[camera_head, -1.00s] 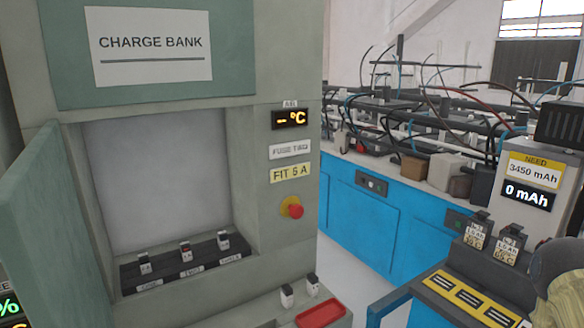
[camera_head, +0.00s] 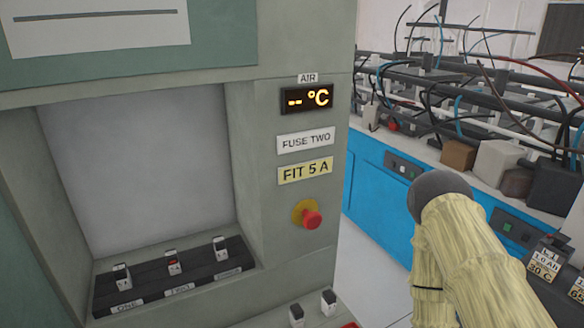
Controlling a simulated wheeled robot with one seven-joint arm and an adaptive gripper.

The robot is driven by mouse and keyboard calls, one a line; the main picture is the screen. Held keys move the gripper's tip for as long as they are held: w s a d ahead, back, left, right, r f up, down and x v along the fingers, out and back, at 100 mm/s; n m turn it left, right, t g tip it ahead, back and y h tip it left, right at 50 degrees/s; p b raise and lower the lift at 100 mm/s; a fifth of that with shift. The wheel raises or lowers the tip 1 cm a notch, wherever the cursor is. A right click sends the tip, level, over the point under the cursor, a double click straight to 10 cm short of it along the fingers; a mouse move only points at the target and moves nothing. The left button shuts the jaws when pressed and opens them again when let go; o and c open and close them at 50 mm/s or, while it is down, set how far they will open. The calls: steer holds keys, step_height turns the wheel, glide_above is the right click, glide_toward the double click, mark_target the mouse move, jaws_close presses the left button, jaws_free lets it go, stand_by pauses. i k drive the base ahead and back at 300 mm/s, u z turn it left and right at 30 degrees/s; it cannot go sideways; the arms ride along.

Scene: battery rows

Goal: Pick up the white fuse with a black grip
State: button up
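Two white fuses with black grips stand side by side on the cabinet's front ledge at the bottom of the view, a left one (camera_head: 296,316) and a right one (camera_head: 328,303). My arm, in a yellowish sleeve with a dark rounded joint, fills the lower right. My gripper itself does not show.
The grey cabinet carries an air display (camera_head: 307,98), a "FUSE TWO" label (camera_head: 306,140), a "FIT 5 A" label (camera_head: 305,172) and a red knob (camera_head: 311,218). Blue cabinets (camera_head: 375,193) with cabled equipment stand behind.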

mark_target(174, 266)
steer(key=u, duration=0.7)
steer(key=k, duration=0.35)
steer(key=z, duration=0.7)
